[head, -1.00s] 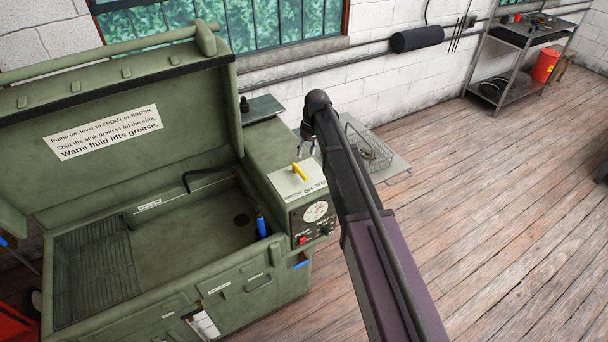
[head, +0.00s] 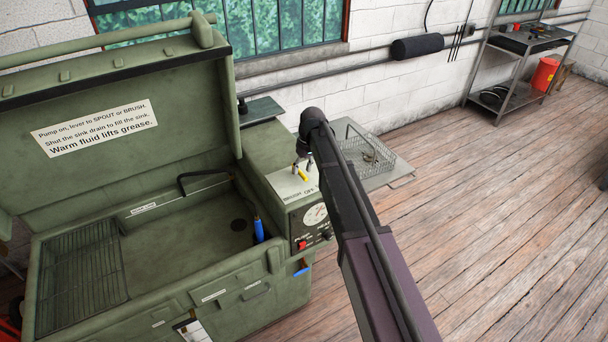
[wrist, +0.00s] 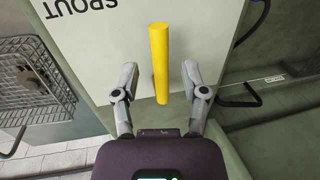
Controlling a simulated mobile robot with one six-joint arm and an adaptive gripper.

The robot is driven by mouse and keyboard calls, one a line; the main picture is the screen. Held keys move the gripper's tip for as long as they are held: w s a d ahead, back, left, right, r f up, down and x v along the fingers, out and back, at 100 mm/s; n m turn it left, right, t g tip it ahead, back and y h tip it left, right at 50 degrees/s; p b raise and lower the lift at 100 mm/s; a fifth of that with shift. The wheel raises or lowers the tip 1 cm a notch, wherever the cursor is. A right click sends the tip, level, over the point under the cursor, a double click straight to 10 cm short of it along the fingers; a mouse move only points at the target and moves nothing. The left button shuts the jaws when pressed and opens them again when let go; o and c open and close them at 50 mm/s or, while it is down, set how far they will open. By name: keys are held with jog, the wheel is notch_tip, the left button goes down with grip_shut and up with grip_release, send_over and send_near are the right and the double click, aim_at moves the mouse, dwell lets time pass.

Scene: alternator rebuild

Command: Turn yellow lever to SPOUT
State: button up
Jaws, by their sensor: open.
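The yellow lever (head: 303,175) sits on the pale label plate on top of the green parts washer's control box. In the head view it is partly hidden by my gripper, and its near end appears to point toward OFF. In the wrist view the lever (wrist: 160,45) stands between my two grey fingers, with a gap on each side. My gripper (wrist: 160,75) is open around it. In the head view my gripper (head: 302,163) is at the lever. The word SPOUT (wrist: 80,8) shows upside down at the upper left of the wrist view.
The control box front has a round gauge (head: 315,214) and a red switch (head: 301,245). The open sink holds a black spout (head: 205,177) and a blue-handled brush (head: 259,230). A wire basket (head: 368,157) stands on a side shelf. The floor at right is clear.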

jog(key=shift+f, duration=0.35)
